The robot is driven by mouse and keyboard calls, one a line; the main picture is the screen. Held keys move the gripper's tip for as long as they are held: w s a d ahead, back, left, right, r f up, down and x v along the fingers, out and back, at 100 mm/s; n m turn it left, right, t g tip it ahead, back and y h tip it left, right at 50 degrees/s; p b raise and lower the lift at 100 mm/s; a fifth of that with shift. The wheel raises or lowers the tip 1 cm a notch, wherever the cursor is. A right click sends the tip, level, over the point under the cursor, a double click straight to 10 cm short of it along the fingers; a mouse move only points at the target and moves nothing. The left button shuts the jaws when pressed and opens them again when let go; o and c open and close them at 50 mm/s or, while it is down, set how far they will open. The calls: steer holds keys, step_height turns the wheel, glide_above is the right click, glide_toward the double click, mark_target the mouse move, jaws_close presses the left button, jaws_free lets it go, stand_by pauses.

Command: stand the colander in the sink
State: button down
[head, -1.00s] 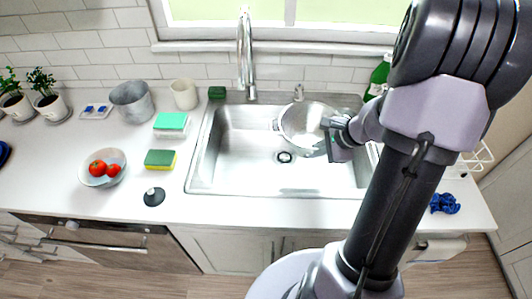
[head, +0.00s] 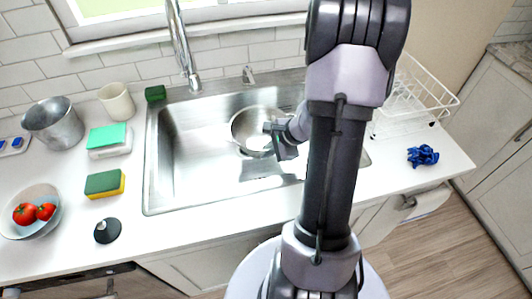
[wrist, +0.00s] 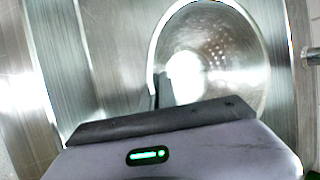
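The colander (head: 248,125) is a shiny metal bowl with small holes, inside the steel sink (head: 185,180) toward its back. It looks upright, its mouth facing up. My gripper (head: 276,133) is at its right rim in the head view. In the wrist view the colander (wrist: 225,65) fills the upper right, and a dark finger meets its rim. The gripper (wrist: 157,92) looks shut on that rim, though its fingertips are mostly hidden. I cannot tell whether the colander's base touches the sink floor. The drain is hidden.
The faucet (head: 182,45) rises behind the sink. To the left stand a sponge (head: 104,184), a soap box (head: 109,143), a cup (head: 117,101), a metal pot (head: 55,123) and a tomato bowl (head: 50,218). A dish rack (head: 420,95) and blue cloth (head: 422,155) lie right. The sink's left half is clear.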

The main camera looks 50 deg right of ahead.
steer(key=shift+f+b, duration=0.4)
steer(key=shift+b, duration=0.15)
steer(key=shift+w+f, duration=0.1)
steer(key=shift+f, duration=0.1)
steer(key=c, duration=1.6)
jaws_free()
steer(key=shift+c, duration=0.2)
